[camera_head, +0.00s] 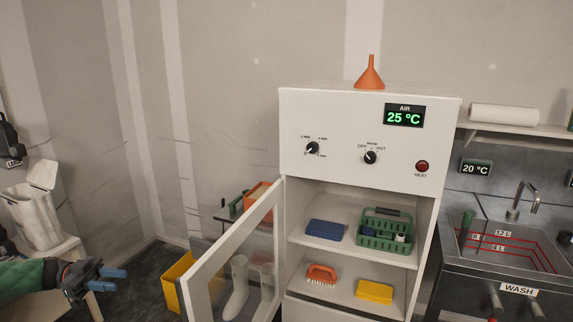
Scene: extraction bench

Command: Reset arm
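My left gripper (108,279) is at the lower left, on a dark green arm that comes in from the left edge. Its two blue fingers are apart and nothing shows between them. It is in the air, left of the white cabinet (330,120) and clear of its open door. My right gripper does not show.
The cabinet's glazed door (217,250) stands open to the left. Its shelves hold a blue sponge (325,230), a green basket (375,243), an orange brush (321,273) and a yellow sponge (374,291). A yellow bin (174,282) stands behind the door. A sink (510,245) is at right.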

